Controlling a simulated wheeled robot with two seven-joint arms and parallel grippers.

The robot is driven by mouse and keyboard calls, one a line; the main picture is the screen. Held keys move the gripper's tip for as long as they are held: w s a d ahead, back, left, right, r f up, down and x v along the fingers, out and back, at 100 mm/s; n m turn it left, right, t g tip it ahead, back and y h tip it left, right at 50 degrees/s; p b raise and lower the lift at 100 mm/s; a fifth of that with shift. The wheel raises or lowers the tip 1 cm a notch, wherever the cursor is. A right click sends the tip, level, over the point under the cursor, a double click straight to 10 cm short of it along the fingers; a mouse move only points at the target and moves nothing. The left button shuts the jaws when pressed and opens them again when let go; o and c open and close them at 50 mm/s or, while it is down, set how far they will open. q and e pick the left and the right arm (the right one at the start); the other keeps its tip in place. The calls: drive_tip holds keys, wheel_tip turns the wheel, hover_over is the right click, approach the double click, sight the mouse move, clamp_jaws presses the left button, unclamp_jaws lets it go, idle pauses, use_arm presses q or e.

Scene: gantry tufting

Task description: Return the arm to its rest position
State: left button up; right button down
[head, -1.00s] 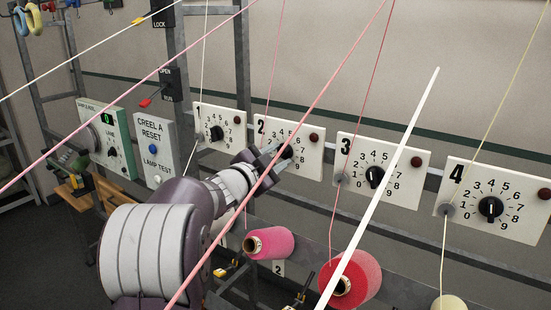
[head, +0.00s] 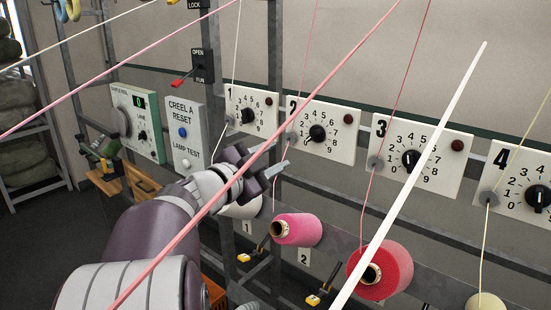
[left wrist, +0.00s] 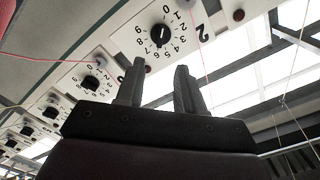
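My left arm comes in from the lower left in the head view. Its gripper (head: 277,160) is in front of and just below the left part of dial panel 2 (head: 345,152), apart from the black knob (head: 318,133). In the left wrist view, the two fingers of the left gripper (left wrist: 160,80) stand apart with nothing between them. Dial panel 2 (left wrist: 185,20) appears upside down beyond them, with its knob (left wrist: 160,35) clear of the fingers. My right gripper is not in view.
Panel 1 (head: 262,100), panel 3 (head: 437,178) and panel 4 (head: 521,165) line the frame. Below hang a pink cone (head: 300,229) and a red cone (head: 392,270). A reset box (head: 185,115) stands left. Taut yarns cross in front of my arm.

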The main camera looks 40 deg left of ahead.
use_arm(q)
drive_tip(key=s+a+f+n+g+y, duration=0.2)
drive_tip(key=a+f+n+y, duration=0.35)
drive_tip(key=a+y, duration=0.2)
drive_tip(key=s+d+f+n+g+b, duration=0.25)
drive_tip(key=f+n+g, duration=0.4)
drive_tip(key=f, duration=0.95)
drive_tip(key=s+d+f+m+g+h+b, duration=0.1)
drive_tip(key=s+d+f+g+h, duration=0.2)
drive_tip(key=d+f, duration=0.5)
drive_tip(key=s+d+f+m+g+h+b, duration=0.1)
drive_tip(key=s+d+f+g+h, duration=0.2)
drive_tip(key=d, duration=1.2)
drive_tip(key=s+f+g, duration=0.2)
drive_tip(key=s+f, duration=0.2)
drive_tip(key=f, duration=0.1)
drive_tip(key=shift+s+f+m, duration=0.2)
drive_tip(key=shift+f+m, duration=0.1)
drive_tip(key=shift+f, duration=0.1)
drive_tip(key=shift+r, duration=0.1)
